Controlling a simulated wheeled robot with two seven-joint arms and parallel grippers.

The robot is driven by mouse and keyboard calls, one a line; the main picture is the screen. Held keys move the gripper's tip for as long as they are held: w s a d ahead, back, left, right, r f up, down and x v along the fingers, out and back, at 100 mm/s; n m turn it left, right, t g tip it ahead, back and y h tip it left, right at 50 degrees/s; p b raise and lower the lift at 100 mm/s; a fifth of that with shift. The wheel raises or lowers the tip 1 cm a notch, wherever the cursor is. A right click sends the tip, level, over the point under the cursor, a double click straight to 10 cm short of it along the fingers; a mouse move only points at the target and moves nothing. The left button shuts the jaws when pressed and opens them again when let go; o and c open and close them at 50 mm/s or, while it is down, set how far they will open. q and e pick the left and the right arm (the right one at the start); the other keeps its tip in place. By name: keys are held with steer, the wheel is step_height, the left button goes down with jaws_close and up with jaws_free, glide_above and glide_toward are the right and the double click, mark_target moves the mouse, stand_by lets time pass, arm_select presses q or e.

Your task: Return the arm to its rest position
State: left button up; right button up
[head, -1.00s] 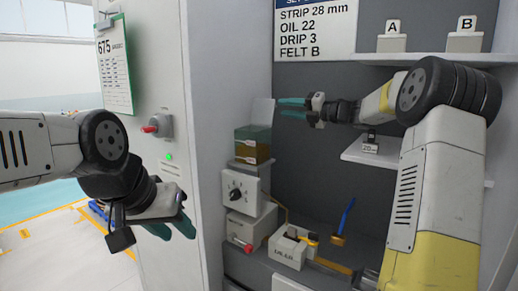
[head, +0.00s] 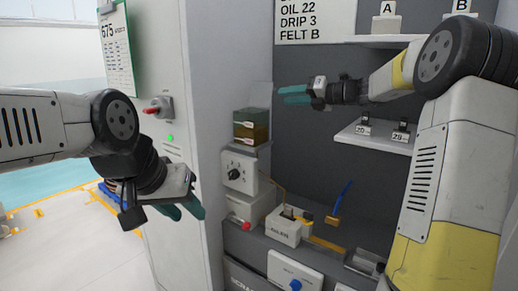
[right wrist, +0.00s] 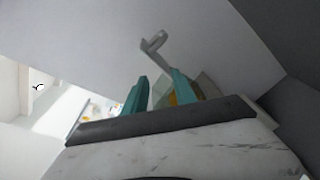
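My right arm comes in from the right in the head view.
The white cabinet (head: 160,60) carries a red-handled switch (head: 158,107) and a clipboard (head: 118,50). The shelf (head: 375,140) with small blocks is left of my right forearm. Below are a dial box (head: 238,170), an oiler (head: 285,226) and a blue-handled brush (head: 340,205).

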steer(key=s+a+f+n+g+h, duration=0.2)
steer(key=s+f+n+h, duration=0.1)
steer(key=s+n, duration=0.5)
steer(key=s+a+f+n+g+h, duration=0.1)
steer(key=s+a+f+n+h, duration=0.1)
steer(key=s+n, duration=0.6)
steer(key=s+d+f+n+h, duration=0.3)
steer(key=s+d+f+n, duration=0.1)
steer(key=s+n, duration=0.5)
steer(key=s+d+f+n+h, duration=0.3)
steer(key=s+f+n, duration=0.4)
steer(key=s, duration=0.6)
steer(key=shift+d+n+h, duration=0.3)
steer(key=shift+d+n, duration=0.4)
steer(key=shift+n, duration=0.4)
